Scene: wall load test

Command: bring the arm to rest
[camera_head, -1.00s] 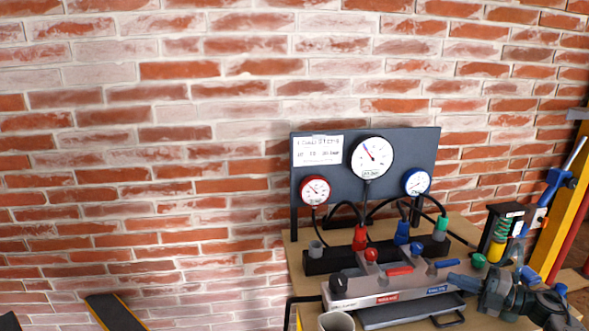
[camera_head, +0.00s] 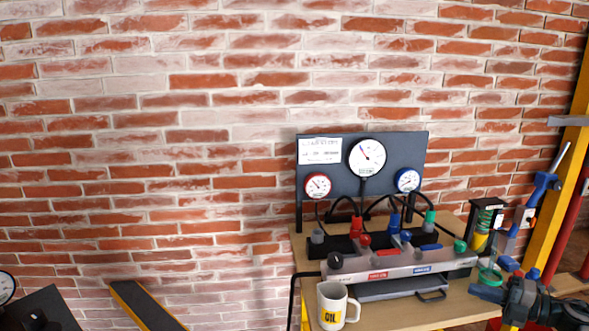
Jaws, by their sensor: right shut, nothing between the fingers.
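My right gripper (camera_head: 486,292) is at the lower right, its arm entering from the bottom right corner. Its fingers are shut and empty, in front of the right end of the wooden bench (camera_head: 400,315). The grey valve block (camera_head: 400,265) with red and blue levers is to its left. In the picture there is a gap between the fingertips and the block's black handle (camera_head: 432,296). My left gripper is not in view.
A white OIL mug (camera_head: 331,305) stands at the bench's front left. A dark gauge board (camera_head: 340,190) stands behind. A black and green spring device (camera_head: 484,225) and a yellow post (camera_head: 568,180) are at the right. The brick wall (camera_head: 150,150) closes the back.

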